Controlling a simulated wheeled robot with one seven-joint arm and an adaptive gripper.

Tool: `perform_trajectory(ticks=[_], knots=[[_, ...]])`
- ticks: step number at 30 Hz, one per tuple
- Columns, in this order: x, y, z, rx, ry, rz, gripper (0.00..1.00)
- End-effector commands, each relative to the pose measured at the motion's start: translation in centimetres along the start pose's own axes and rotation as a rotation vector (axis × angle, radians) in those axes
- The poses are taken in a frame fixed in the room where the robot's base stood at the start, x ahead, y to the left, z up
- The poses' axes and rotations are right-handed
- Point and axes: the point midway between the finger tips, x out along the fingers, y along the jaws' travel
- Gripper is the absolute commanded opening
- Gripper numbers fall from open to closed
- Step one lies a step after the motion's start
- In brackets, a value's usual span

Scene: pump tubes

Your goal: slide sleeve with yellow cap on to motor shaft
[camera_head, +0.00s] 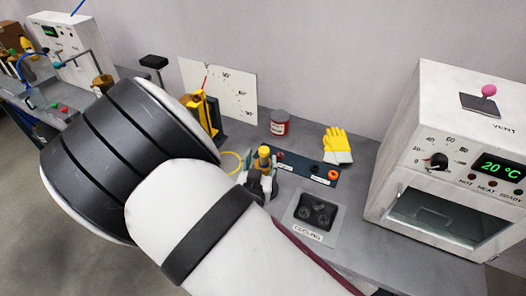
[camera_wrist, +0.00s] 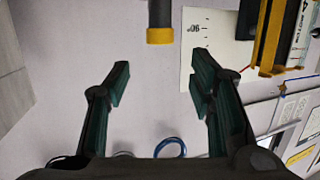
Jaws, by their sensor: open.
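The sleeve with the yellow cap shows in the wrist view as a dark cylinder with a yellow end (camera_wrist: 160,36), at the top centre. It lies beyond my fingertips, in line with the gap between them. In the head view the yellow cap (camera_head: 264,152) shows right by my gripper (camera_head: 260,180); the sleeve below it is mostly hidden by the fingers. My gripper is open and empty in the wrist view (camera_wrist: 161,65), with its two fingers wide apart. I cannot pick out the motor shaft for certain.
A yellow and dark upright device (camera_head: 203,112) stands behind my arm, by a white angle chart (camera_head: 238,92). A blue panel (camera_head: 314,171), a tin (camera_head: 280,122), yellow gloves (camera_head: 338,146) and a cooling block (camera_head: 317,213) are near. A white oven (camera_head: 440,160) stands at right.

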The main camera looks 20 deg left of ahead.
Motion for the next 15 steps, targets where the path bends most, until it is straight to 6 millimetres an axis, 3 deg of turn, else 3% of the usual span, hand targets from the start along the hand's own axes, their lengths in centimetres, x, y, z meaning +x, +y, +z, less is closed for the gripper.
perform_trajectory(ticks=[6, 15], knots=[[-3.5, -0.1, 0.0, 0.001, 0.000, -0.001, 0.49], [-4.8, 0.0, 0.0, 0.001, 0.001, 0.000, 0.49]])
